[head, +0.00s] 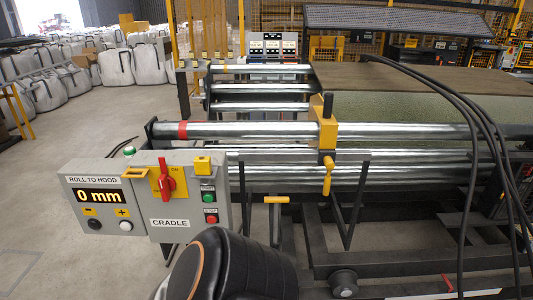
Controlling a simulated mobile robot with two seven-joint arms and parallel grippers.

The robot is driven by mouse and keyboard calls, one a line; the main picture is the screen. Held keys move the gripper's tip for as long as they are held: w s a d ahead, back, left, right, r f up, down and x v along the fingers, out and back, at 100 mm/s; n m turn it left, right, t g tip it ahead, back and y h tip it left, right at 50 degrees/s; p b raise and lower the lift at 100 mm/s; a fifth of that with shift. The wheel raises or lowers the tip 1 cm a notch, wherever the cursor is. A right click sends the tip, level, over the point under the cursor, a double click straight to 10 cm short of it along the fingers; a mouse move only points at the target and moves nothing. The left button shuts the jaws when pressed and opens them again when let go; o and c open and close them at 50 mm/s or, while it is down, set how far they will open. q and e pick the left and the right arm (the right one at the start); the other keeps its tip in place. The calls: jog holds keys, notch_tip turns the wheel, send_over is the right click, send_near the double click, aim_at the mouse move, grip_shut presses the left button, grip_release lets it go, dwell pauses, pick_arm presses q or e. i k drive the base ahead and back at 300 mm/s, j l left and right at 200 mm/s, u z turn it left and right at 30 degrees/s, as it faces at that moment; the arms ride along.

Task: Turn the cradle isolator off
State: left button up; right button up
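The cradle isolator is a red rotary handle (166,180) on a yellow plate (154,190), on the front of a grey control box (217,218) labelled CRADLE. The handle stands close to upright, and the small lettering around it is too small to read. Neither gripper is in view. A black rounded link of my own arm (255,268) shows at the bottom, in front of and below the box, its gripper end not visible.
The box also carries a 0 mm display (100,196), a green button (208,198), a red button (211,219) and black and white knobs. Steel rollers (250,131) and a yellow clamp (327,134) lie behind and right. Black cables hang at right.

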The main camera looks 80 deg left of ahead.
aim_at(167, 184)
jog(key=u, duration=3.3)
jog(key=j, duration=0.1)
